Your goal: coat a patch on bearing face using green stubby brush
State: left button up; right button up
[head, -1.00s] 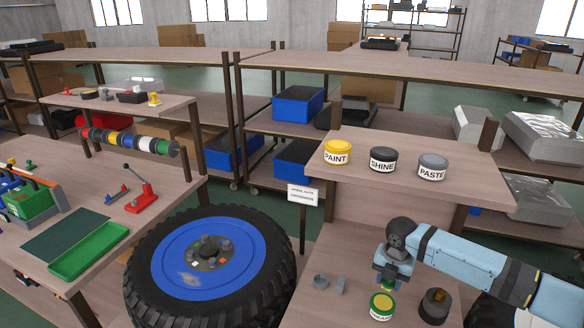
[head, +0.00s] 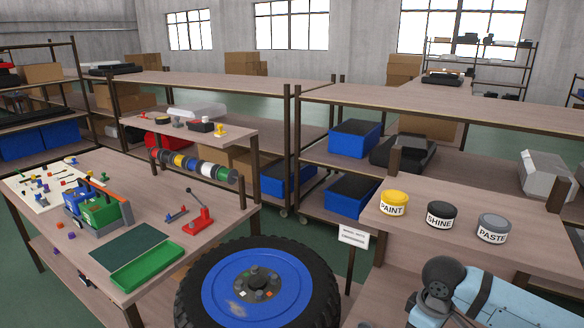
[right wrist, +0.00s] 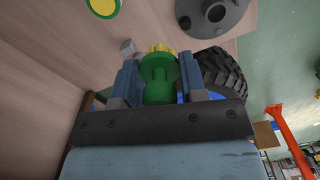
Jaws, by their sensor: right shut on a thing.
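In the right wrist view, my right gripper (right wrist: 160,90) is shut on the green stubby brush (right wrist: 158,92), whose yellow tip points away from the palm. The brush appears apart from both. In the head view only my right arm shows at the lower right; its gripper is out of frame. My left gripper is not in view.
Tins marked PAINT (head: 393,204), SHINE (head: 441,215) and PASTE (head: 492,229) stand on the raised shelf. A green tray (head: 148,262) lies on the left table.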

jog(key=s+a+r+m+p, duration=0.1)
jog(key=s+r+m, duration=0.3)
jog(key=m, duration=0.4)
jog(key=shift+a+r+p, duration=0.35)
jog(key=shift+a+r, duration=0.3)
jog(key=shift+a, duration=0.2)
jog(key=shift+a, duration=0.1)
